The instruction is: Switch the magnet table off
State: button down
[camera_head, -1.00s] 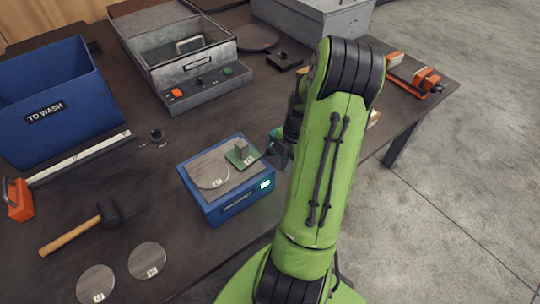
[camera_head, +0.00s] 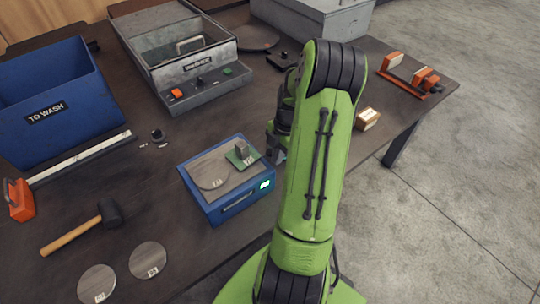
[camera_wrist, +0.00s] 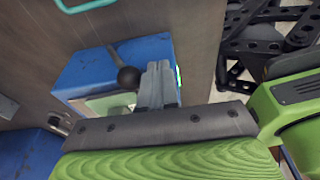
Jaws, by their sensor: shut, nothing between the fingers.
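The magnet table (camera_head: 232,208) is a blue box with a grey top and a lit green indicator on its front. A round labelled plate (camera_head: 209,171) and a green plate with a grey block (camera_head: 242,155) rest on it. In the wrist view the blue table (camera_wrist: 88,62) shows a lever with a black ball knob (camera_wrist: 128,77). My gripper (camera_wrist: 158,72) is shut and empty, its fingertips just right of the knob; I cannot tell if they touch. In the head view my gripper (camera_head: 277,148) is at the table's right side, partly hidden by my arm.
A grey washer (camera_head: 190,60) stands behind, and a blue TO WASH bin (camera_head: 45,115) at left. A mallet (camera_head: 85,228) and two loose discs (camera_head: 148,259) lie in front. A small box (camera_head: 367,119) and orange fixture (camera_head: 415,78) lie at right.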

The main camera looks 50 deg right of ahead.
jog(key=shift+w+d+f+p, duration=0.1)
jog(key=shift+w+d+p, duration=0.15)
jog(key=shift+w, duration=0.95)
jog(key=shift+w+d+p, duration=0.15)
jog(key=shift+w+d, duration=0.05)
jog(key=shift+w, duration=0.95)
jog(key=shift+w+d+p, duration=0.55)
jog(key=shift+w+d, duration=0.05)
jog(key=shift+w, duration=1.75)
notch_tip(320, 180, up, 9)
jog(key=s+p, duration=0.2)
jog(key=p, duration=0.3)
jog(key=shift+a, duration=0.25)
